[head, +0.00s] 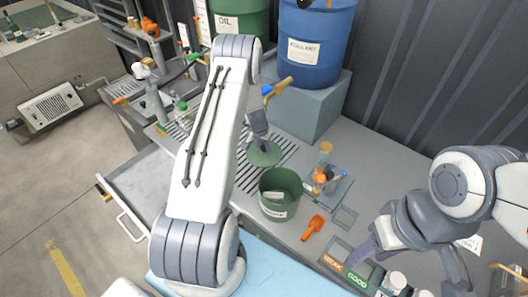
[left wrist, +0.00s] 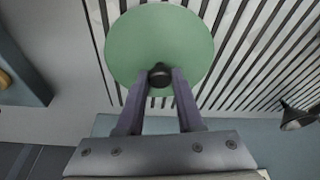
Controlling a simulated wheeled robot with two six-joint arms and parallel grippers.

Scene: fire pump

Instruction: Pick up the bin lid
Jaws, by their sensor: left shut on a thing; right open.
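The bin lid is a round green disc (head: 264,154) with a dark knob (left wrist: 160,75) at its middle. It is at or above the slatted grate, behind the open green bin (head: 281,207); I cannot tell whether it touches the grate. My left gripper (head: 263,140) comes down from above, shut on the knob. In the left wrist view the lid (left wrist: 155,35) lies just beyond the two fingers (left wrist: 159,80). My right gripper (head: 410,270) is open and empty at the lower right, away from the lid.
An orange scoop (head: 313,227) lies right of the bin. A small tray (head: 341,190) with orange and blue items stands behind it. Blue (head: 316,45) and green (head: 241,18) drums stand at the back. Labelled pads (head: 357,280) and white-topped jars are near my right gripper.

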